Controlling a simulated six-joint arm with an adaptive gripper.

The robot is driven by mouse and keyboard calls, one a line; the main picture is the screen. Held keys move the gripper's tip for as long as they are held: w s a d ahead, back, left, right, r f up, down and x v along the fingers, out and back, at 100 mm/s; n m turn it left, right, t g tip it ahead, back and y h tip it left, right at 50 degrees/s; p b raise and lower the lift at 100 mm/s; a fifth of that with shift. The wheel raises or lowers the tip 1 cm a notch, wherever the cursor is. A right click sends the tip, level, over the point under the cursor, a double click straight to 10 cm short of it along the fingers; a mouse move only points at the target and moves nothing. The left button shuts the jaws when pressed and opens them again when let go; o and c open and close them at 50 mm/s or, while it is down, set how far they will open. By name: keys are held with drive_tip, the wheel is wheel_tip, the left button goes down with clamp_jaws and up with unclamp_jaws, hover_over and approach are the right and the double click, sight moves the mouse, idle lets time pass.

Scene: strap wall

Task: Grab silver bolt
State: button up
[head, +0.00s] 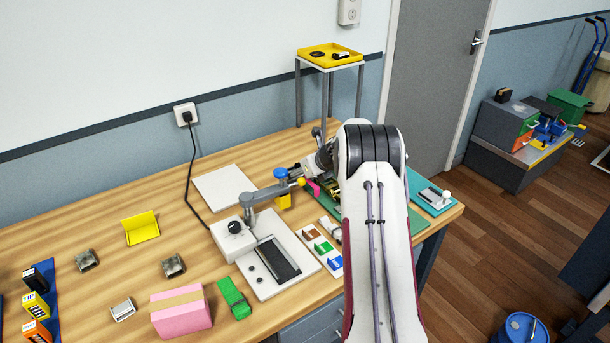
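On the teal plate (416,181) at the right end of the bench sits a small silver metal piece (431,195) with a pale round knob beside it. It looks like a slide bolt, but it is too small to be sure. No other piece in view is clearly a silver bolt. My white arm link stands in front of the bench's right part, left of the teal plate. My wrist shows at its left edge. My gripper's fingers cannot be made out there, among the small coloured parts and behind the link. Whether they hold anything is hidden.
A grey lever fixture (270,270) with a black strip stands left of my arm. A pink block (181,311), a green piece (234,298) and a yellow bracket (141,228) lie farther left. A yellow tray (330,56) tops a stand behind. The bench's left middle has free room.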

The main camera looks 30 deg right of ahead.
drive_tip(key=c, duration=1.2)
drive_tip(key=shift+r, duration=0.1)
drive_tip(key=shift+r, duration=3.6)
drive_tip(key=s, duration=1.8)
drive_tip(key=shift+f, duration=0.15)
